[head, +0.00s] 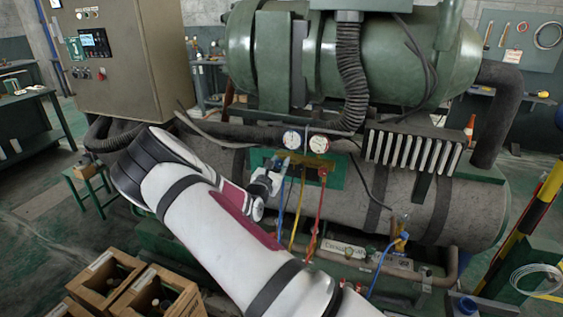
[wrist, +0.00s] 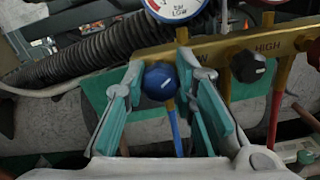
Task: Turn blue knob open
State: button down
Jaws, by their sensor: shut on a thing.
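The blue knob (wrist: 161,82) is on the left, LOW side of the brass manifold (wrist: 240,46) in the wrist view. My gripper (wrist: 160,88) has its teal-padded fingers on either side of the blue knob, shut on it. A black knob (wrist: 248,67) sits to the right of the right finger. The low gauge (wrist: 176,8) is above the knob, and a blue hose (wrist: 176,128) runs down behind it. In the head view my gripper (head: 280,168) reaches the manifold below the two gauges. The blue knob is too small to make out there.
A red hose (head: 317,215) and a yellow hose (head: 297,215) hang just right of my gripper. The grey tank (head: 455,210) lies behind, with the green compressor (head: 380,65) above. Wooden crates (head: 107,280) stand on the floor at lower left.

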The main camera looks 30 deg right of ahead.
jog(key=n+p, duration=0.1)
jog(key=n, duration=1.1)
jog(key=shift+f, duration=0.1)
jog(key=shift+n, duration=0.3)
dwell(0.3)
jog(key=c, duration=1.3)
grip_release()
jog(key=shift+a, duration=0.1)
jog(key=v, duration=1.2)
